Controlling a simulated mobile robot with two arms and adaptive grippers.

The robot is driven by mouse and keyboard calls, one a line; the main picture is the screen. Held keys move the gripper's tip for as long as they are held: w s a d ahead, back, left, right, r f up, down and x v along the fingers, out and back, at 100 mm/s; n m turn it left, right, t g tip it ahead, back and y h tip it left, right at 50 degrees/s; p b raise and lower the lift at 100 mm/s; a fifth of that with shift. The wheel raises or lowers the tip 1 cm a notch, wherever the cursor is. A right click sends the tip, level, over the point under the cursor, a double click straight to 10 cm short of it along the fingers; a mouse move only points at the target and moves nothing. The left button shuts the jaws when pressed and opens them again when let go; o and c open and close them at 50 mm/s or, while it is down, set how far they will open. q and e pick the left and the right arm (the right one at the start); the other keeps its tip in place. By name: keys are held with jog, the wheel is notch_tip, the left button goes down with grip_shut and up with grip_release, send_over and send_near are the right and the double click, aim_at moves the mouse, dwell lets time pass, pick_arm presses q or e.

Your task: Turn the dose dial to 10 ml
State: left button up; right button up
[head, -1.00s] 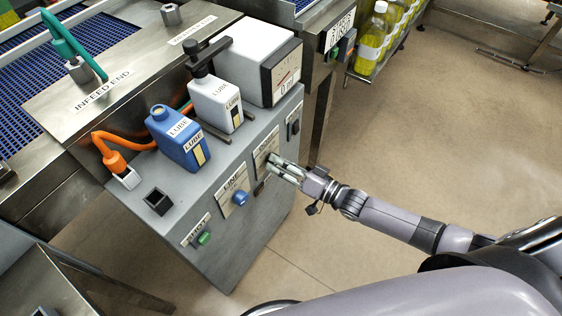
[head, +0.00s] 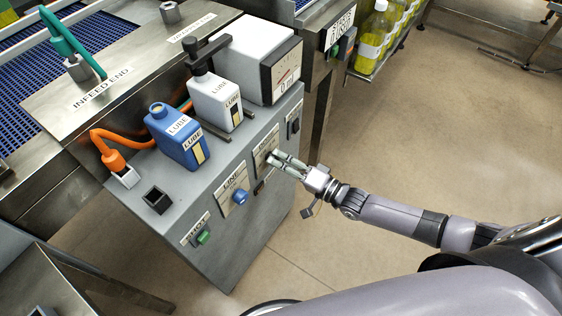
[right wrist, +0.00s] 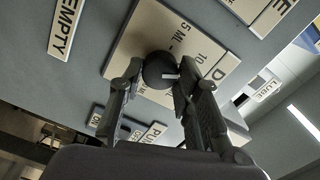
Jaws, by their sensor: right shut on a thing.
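The dose dial is a round black knob (right wrist: 157,68) with a white pointer mark, on a beige plate (right wrist: 130,44) seen tilted in the right wrist view. The plate reads 5 ML and 10, and part of another label is hidden by a finger. The white mark points to the right in that view, on the side toward the 10 label; its exact setting is unclear. My right gripper (right wrist: 155,85) is shut on the knob, one finger on each side. In the head view, my right gripper (head: 273,158) covers most of the dial. My left gripper is not in view.
A LINE plate with a blue knob (head: 240,197) and a green button (head: 203,236) are on the same grey panel. A gauge box (head: 281,72), a white LUBE bottle (head: 216,100) and a blue LUBE bottle (head: 178,137) stand above. Open floor lies to the right.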

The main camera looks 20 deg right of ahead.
dwell(0.3)
jog(key=o, duration=1.1)
jog(key=shift+o, duration=0.2)
jog(key=v, duration=1.2)
jog(key=shift+d, duration=0.1)
